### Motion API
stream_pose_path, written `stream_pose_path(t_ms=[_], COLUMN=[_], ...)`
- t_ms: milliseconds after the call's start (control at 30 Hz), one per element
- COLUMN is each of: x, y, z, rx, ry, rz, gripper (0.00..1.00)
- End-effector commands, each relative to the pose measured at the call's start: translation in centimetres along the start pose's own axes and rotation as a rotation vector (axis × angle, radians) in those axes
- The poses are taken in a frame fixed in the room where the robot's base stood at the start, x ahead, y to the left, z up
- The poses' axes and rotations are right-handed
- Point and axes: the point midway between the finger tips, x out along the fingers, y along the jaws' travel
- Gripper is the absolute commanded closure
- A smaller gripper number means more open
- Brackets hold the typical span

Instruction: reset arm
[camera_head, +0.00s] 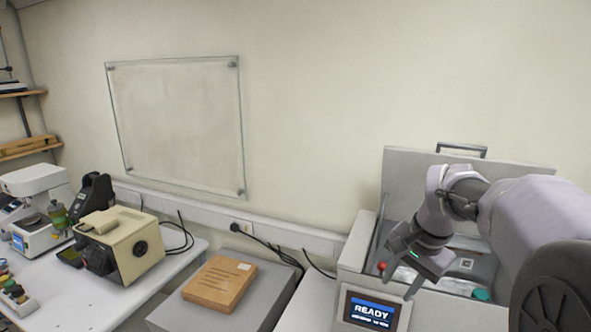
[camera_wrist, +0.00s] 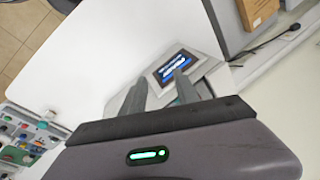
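My arm reaches in from the right in the head view. My gripper (camera_head: 412,277) hangs over the front part of the grey testing machine (camera_head: 350,262), whose lid (camera_head: 410,172) stands open. In the wrist view my gripper (camera_wrist: 160,86) shows two dark fingers apart with nothing held between them. The machine's screen (camera_head: 370,311) reads "READY" and also shows beyond the fingertips in the wrist view (camera_wrist: 173,69). My gripper and arm hide part of the machine's inside.
A teal cap (camera_head: 481,294) and a red knob (camera_head: 382,267) are at the machine. A brown box (camera_head: 220,284) lies on a grey unit (camera_head: 262,305) to the left. A beige device (camera_head: 120,245) and a white instrument (camera_head: 38,195) stand farther left.

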Motion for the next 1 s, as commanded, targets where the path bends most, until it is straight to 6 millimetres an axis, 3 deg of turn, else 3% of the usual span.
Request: stream_pose_path(t_ms=[33, 167, 233, 400, 500, 633, 1000], x=[1.4, 3.2, 5.1, 12.8, 16.0, 17.4, 17.1], y=[0.8, 2.8, 4.7, 11.6, 14.3, 15.8, 15.8], z=[1.9, 7.6, 11.5, 22.1, 25.6, 27.4, 27.5], rx=[-0.026, -0.113, -0.173, -0.34, -0.402, -0.436, -0.437], ry=[0.013, 0.045, 0.068, 0.135, 0.161, 0.175, 0.175], rz=[-0.014, -0.052, -0.08, -0.159, -0.189, -0.205, -0.206], gripper=[0.63, 0.63, 0.63, 0.63, 0.63, 0.63, 0.63])
